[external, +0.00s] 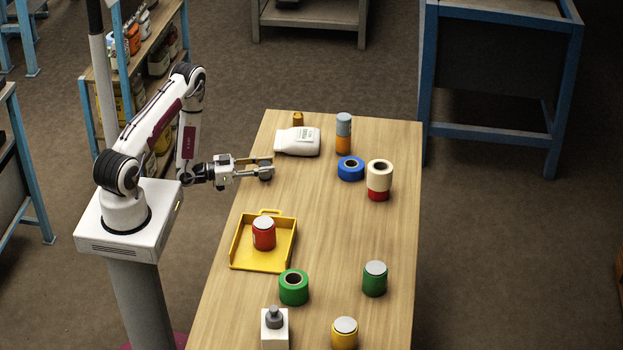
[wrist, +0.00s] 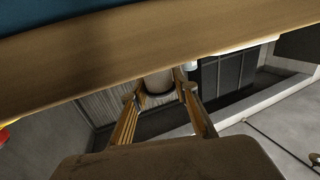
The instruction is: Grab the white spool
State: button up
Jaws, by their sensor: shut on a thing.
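The white spool (external: 380,168), cream with a dark hole in its top, sits on a red cylinder (external: 378,194) at the back right of the table. My gripper (external: 265,168) is near the table's left edge, well left of the spool and apart from it. In the wrist view, my gripper (wrist: 160,92) has its tan fingers on either side of a pale cylindrical thing (wrist: 158,81) with a dark lower rim. I cannot tell what that thing is. It is mostly hidden by the fingers in the external view.
A white sack (external: 298,141) lies just behind my gripper. A blue spool (external: 351,168) and a grey-and-orange stack (external: 343,132) stand beside the white spool. A yellow tray (external: 287,262) holding a red can (external: 264,234) is nearer the front. The table's middle is clear.

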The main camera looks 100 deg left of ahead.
aim_at(265, 164)
jog(key=shift+r, duration=0.1)
jog(key=shift+r, duration=4.9)
